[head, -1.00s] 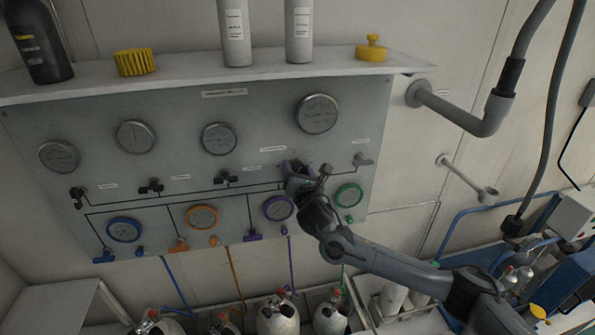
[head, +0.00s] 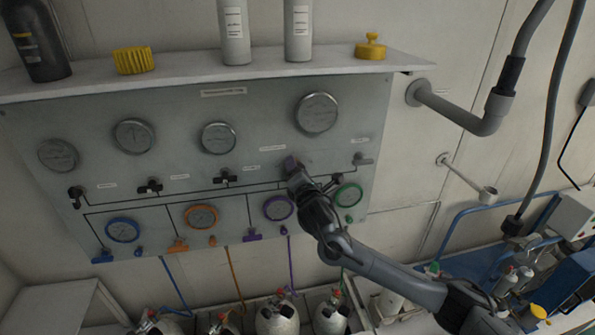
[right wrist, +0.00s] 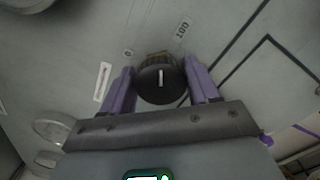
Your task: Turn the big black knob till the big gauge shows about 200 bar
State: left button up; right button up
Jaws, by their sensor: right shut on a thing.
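The big black knob (right wrist: 150,90) has a white pointer line and sits on the grey panel in the right wrist view. My right gripper (right wrist: 161,78) has its purple fingers on either side of the knob and is shut on it. Printed marks "0" and "100" show beyond the knob. In the head view my right gripper (head: 292,168) is at the panel and hides the knob. The big gauge (head: 317,113) is above it at the panel's upper right; its needle is too small to read. My left gripper is not in view.
Smaller grey gauges (head: 218,138) line the panel's upper row, with small black valves (head: 150,187) below them. Coloured-rim gauges (head: 202,216) run along the bottom. A shelf (head: 180,83) with bottles and yellow caps juts out above. A grey pipe (head: 455,115) stands out at the right.

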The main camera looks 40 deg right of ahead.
jog(key=m, duration=0.5)
jog(key=shift+f+m, duration=0.1)
jog(key=shift+m, duration=0.2)
jog(key=m+p, duration=0.1)
jog(key=m, duration=0.4)
jog(key=shift+f, duration=0.1)
jog(key=m+p, duration=0.1)
jog(key=m, duration=0.5)
jog(key=shift+f+m, duration=0.1)
jog(key=shift+m, duration=0.3)
jog(key=m, duration=0.3)
jog(key=shift+a+m+p, duration=0.1)
jog(key=shift+m+p, duration=0.2)
jog(key=shift+m, duration=0.6)
jog(key=o, duration=1)
